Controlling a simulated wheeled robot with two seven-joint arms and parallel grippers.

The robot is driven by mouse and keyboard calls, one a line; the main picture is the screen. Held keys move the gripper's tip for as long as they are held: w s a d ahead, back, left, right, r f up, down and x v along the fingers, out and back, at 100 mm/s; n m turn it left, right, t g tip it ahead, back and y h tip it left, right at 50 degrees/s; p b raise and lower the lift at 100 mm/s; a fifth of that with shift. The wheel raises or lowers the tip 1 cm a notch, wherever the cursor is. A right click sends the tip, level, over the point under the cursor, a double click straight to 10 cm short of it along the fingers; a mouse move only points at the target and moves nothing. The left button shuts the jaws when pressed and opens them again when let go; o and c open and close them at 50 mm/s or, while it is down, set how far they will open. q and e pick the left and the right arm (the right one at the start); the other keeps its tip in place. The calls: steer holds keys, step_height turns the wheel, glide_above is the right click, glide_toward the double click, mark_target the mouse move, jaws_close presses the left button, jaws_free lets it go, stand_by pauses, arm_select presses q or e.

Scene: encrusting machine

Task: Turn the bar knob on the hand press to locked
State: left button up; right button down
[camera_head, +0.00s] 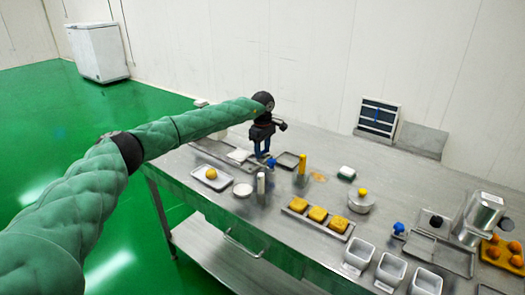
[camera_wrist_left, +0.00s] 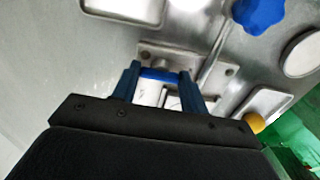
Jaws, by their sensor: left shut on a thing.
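My left gripper (camera_head: 262,153) reaches down to the back left part of the steel table, its blue fingers pointing at the tabletop. In the left wrist view, the fingers (camera_wrist_left: 160,88) are shut on a short blue bar, the bar knob (camera_wrist_left: 160,73), one finger at each end of it. The knob sits on a bolted metal plate of the hand press (camera_wrist_left: 150,50). Much of the press is hidden behind the fingers and gripper body. In the head view the bar knob cannot be made out. My right gripper is in neither view.
A blue lobed knob (camera_wrist_left: 258,14) is close by in the left wrist view. A yellow cylinder (camera_head: 302,165) and a grey cylinder (camera_head: 261,184) stand near the gripper. Trays, white tubs (camera_head: 390,271) and a pot (camera_head: 361,202) crowd the table's right part.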

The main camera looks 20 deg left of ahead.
arm_select(q)
steer(key=shift+w+r, duration=0.1)
steer(key=shift+r, duration=0.05)
steer(key=o, duration=1)
step_height(320, 180, up, 6)
steer(key=shift+r+b, duration=0.1)
steer(key=shift+b, duration=0.55)
steer(key=shift+r, duration=0.7)
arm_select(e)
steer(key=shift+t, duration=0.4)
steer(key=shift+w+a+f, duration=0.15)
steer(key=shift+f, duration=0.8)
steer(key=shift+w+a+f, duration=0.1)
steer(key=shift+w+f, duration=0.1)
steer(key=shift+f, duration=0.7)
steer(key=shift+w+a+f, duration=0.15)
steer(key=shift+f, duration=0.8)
arm_select(q)
steer(key=shift+n, duration=0.3)
